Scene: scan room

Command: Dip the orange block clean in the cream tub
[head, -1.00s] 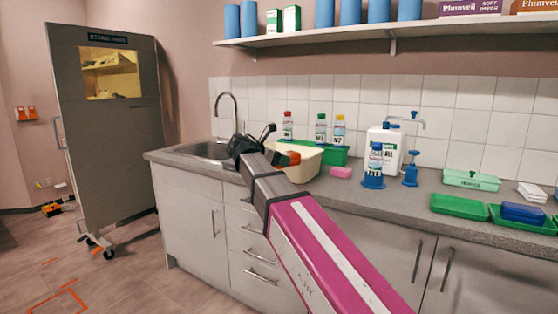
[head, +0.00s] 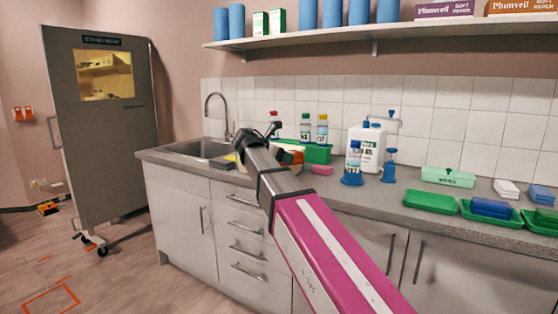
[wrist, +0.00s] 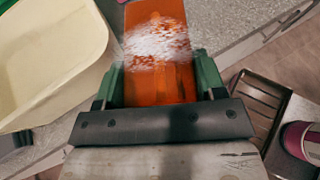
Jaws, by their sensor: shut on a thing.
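My gripper (wrist: 158,82) is shut on an orange block (wrist: 155,84), with green fingers on both sides of it. A patchy white smear covers part of the block's upper face in the wrist view. The cream tub (wrist: 45,60) is at the left of the wrist view, and the block shows beside its rim, over the counter side. In the head view the block (head: 293,156) shows as a small orange patch by the tub, and my arm hides most of the tub.
A grey counter (head: 390,205) runs along the wall with a sink (head: 198,148) at left. Near the tub are a green tray (head: 318,153) with bottles, a pink block (head: 322,170), a blue-based bottle (head: 352,166) and a white jug (head: 367,150). Green trays (head: 432,202) lie at right.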

